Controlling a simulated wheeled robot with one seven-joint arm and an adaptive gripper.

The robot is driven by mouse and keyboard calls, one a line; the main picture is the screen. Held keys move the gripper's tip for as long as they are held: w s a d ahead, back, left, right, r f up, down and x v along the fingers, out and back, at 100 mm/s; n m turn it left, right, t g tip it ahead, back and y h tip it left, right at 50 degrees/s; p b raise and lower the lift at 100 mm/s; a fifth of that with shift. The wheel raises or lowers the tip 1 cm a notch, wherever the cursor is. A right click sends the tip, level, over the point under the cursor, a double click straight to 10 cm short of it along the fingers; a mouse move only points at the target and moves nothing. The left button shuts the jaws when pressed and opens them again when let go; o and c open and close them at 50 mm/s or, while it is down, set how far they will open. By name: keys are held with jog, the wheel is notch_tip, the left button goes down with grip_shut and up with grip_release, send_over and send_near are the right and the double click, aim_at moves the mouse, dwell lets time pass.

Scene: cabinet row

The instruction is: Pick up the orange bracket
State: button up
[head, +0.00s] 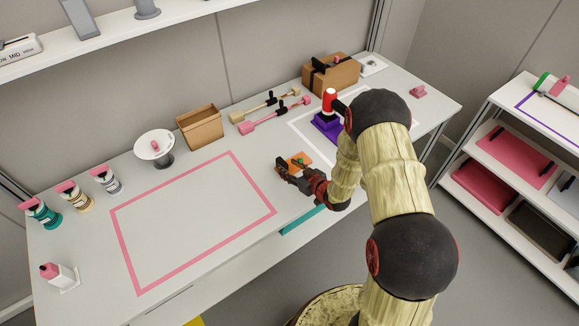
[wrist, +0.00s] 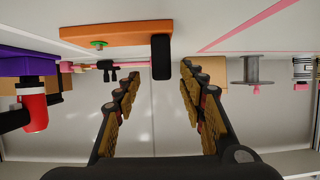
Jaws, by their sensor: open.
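The orange bracket (head: 299,160) lies on the white table near its front edge, partly hidden behind my gripper (head: 284,169). In the wrist view the bracket (wrist: 118,34) shows as a flat orange plate with a green knob and a black upright block (wrist: 161,58) at one end. My gripper (wrist: 160,76) is open and empty. The black block shows in line with the gap between my fingertips; I cannot tell whether it lies between them. The orange plate shows above and to the left of that gap.
A teal strip (head: 303,220) lies along the front edge. Pink and tan bar tools lie further back. The pink-outlined area (head: 190,220) to the left is clear.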

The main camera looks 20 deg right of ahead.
aim_at(282, 164)
jog(key=x, duration=0.2)
jog(key=b+x, duration=0.1)
jog(key=x, duration=0.2)
jog(key=shift+a+f, duration=0.1)
jog(key=shift+f, duration=0.25)
jog(key=shift+s, duration=0.1)
jog(key=c, duration=0.4)
grip_shut()
jog(key=shift+r, duration=0.1)
